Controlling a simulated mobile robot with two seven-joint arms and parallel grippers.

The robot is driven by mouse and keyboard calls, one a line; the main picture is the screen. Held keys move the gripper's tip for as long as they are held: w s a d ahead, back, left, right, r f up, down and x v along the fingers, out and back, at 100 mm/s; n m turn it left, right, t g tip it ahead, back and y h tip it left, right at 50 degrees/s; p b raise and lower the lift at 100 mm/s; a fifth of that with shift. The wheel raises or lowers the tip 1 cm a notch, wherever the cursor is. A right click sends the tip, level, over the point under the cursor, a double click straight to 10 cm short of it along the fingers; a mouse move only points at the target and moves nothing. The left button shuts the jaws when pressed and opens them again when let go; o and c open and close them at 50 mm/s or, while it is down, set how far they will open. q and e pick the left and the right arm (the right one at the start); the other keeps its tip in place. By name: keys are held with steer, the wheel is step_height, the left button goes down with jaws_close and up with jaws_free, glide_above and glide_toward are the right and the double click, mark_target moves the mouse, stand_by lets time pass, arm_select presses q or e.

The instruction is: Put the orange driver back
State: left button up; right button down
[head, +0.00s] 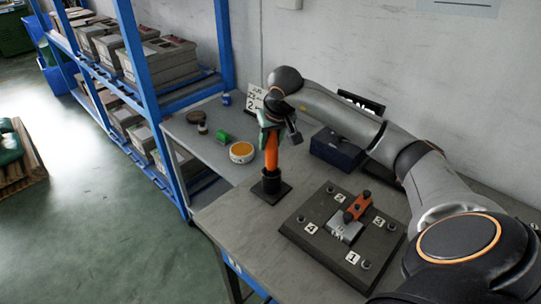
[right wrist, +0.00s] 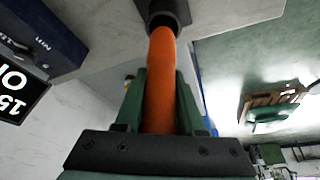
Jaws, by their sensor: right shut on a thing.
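The orange driver (head: 271,153) stands about upright at the left part of the near table. Its lower end meets the black cup of a holder with a square base (head: 271,189); how deep it sits inside I cannot tell. My right gripper (head: 268,126) is shut on the upper part of the driver from above. In the right wrist view the green fingers lie on both sides of the orange driver (right wrist: 160,85), and its far end runs into the dark round cup (right wrist: 163,12). My left gripper is not in view.
A dark fixture plate (head: 310,252) with numbered tags and an orange-red part lies right of the holder. A dark blue box (head: 335,149) stands behind. A yellow-topped round tin (head: 241,151) and a green item (head: 222,136) are on the back table. Blue shelving (head: 135,75) stands left.

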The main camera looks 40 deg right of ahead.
mark_target(270, 156)
step_height(270, 156, down, 5)
steer(key=shift+r, duration=0.2)
steer(key=shift+f, duration=0.15)
steer(key=c, duration=0.5)
jaws_free()
